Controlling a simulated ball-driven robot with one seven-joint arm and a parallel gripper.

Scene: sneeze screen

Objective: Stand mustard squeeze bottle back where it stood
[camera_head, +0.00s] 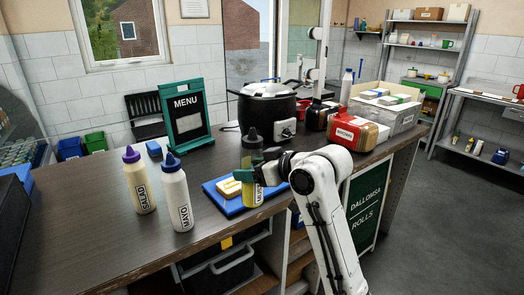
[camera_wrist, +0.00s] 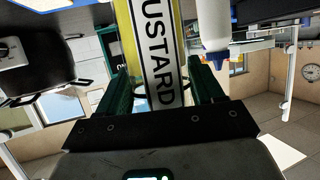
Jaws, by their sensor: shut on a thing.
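The mustard squeeze bottle (camera_head: 252,196), yellow with a dark cap, is upright in my gripper (camera_head: 250,176). In the wrist view the mustard bottle (camera_wrist: 158,55) shows its "MUSTARD" label between my gripper's green fingers (camera_wrist: 165,85). It appears in front of the right part of a blue board (camera_head: 228,202); whether its base touches anything I cannot tell. Part of its middle is hidden by my gripper. A white mayo bottle (camera_head: 178,198) with a blue cap stands left of it and also shows inverted in the wrist view (camera_wrist: 213,20).
A salad bottle (camera_head: 140,185) with a purple cap stands left of the mayo. A yellow block (camera_head: 230,188) lies on the blue board. Behind are a menu stand (camera_head: 188,112), a black pot (camera_head: 266,108) and a red-and-tan package (camera_head: 357,132). The left front counter (camera_head: 90,240) is clear.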

